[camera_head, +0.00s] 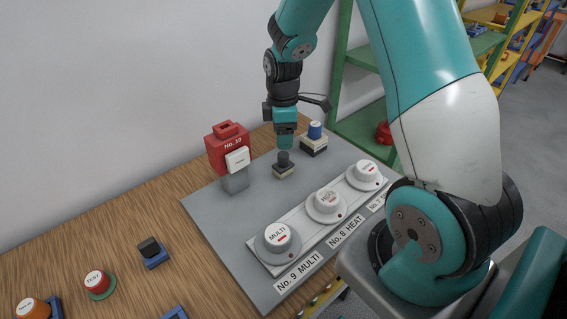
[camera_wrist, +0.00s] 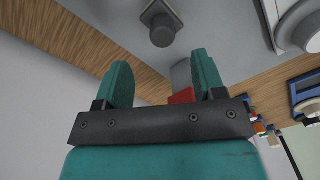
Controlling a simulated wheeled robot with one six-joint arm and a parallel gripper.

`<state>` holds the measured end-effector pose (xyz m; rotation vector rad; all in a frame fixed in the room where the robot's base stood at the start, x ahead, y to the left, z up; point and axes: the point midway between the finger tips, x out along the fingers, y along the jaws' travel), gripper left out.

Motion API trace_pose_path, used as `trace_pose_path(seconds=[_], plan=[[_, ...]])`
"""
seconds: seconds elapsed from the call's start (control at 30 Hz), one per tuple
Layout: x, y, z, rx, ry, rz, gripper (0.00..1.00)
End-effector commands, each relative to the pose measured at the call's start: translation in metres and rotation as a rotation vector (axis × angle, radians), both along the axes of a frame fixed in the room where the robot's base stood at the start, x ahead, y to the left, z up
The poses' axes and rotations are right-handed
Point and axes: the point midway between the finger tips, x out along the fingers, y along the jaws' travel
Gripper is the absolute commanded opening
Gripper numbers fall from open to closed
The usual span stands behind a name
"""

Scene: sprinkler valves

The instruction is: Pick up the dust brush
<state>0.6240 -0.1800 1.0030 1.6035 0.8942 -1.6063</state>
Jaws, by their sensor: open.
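I cannot make out a dust brush in either view. My gripper (camera_head: 285,141) hangs pointing down above the grey panel (camera_head: 235,235), over a small black-topped push button (camera_head: 283,160). In the wrist view the two teal fingers of my gripper (camera_wrist: 162,80) stand apart with nothing held between them. A dark round button (camera_wrist: 162,34) shows beyond the fingertips in that view. Part of a red body with a grey base (camera_wrist: 181,96) shows past the right finger.
A red box marked No.10 (camera_head: 229,147) stands left of my gripper, and a blue-topped button (camera_head: 314,131) stands to its right. White dials (camera_head: 278,239) line the panel's front. Several buttons (camera_head: 97,282) sit on the wooden table (camera_head: 130,215). A green shelf (camera_head: 355,128) stands behind.

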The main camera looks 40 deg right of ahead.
Motion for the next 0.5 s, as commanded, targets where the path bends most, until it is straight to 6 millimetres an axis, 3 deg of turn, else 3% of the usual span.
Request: trace_pose_path(seconds=[0.1,0.33,0.5], plan=[[-0.001,0.000,-0.017,0.001,0.003,0.000,0.63],[-0.001,0.001,-0.033,0.001,0.002,0.000,0.63],[-0.004,0.002,-0.056,0.002,0.005,0.000,0.63]])
